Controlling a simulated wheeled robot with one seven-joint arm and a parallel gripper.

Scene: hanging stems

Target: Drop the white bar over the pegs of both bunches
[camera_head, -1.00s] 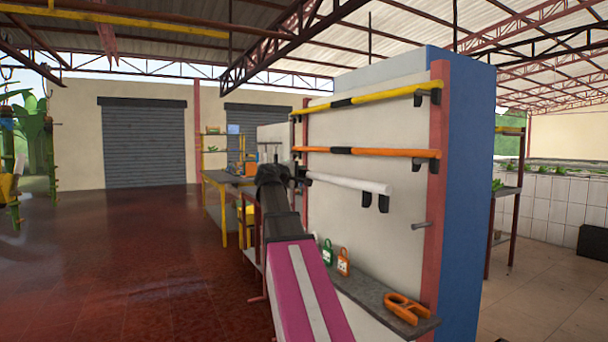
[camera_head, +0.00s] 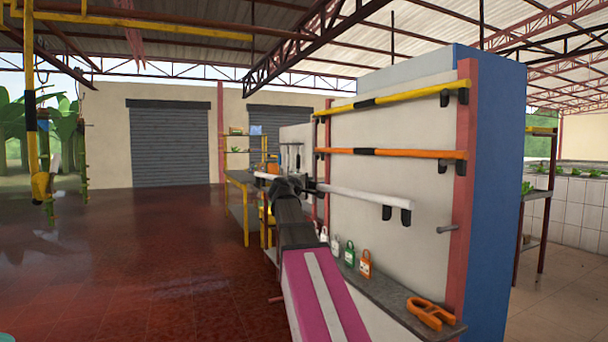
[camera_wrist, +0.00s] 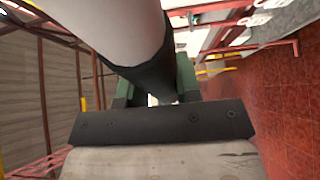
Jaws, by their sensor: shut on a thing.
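The white bar (camera_head: 358,194) shows in the head view in front of the pale panel, with two dark lugs (camera_head: 397,214) under its right end. My gripper (camera_head: 289,187) is shut on its dark middle section. In the wrist view the white bar (camera_wrist: 115,25) runs in from the top, its dark sleeve (camera_wrist: 160,90) between the jaws of my gripper (camera_wrist: 158,98). Two hanging stems, a nearer one (camera_head: 44,150) and a farther one (camera_head: 83,155), are at the far left, well away from the bar. Their pegs are too small to make out.
The panel (camera_head: 400,120) carries a yellow bar (camera_head: 400,97) and an orange bar (camera_head: 395,153). A ledge (camera_head: 395,300) with padlock-shaped tags and an orange clamp (camera_head: 430,313) is below. A yellow-framed table (camera_head: 243,195) stands behind. The red floor (camera_head: 130,240) at left is open.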

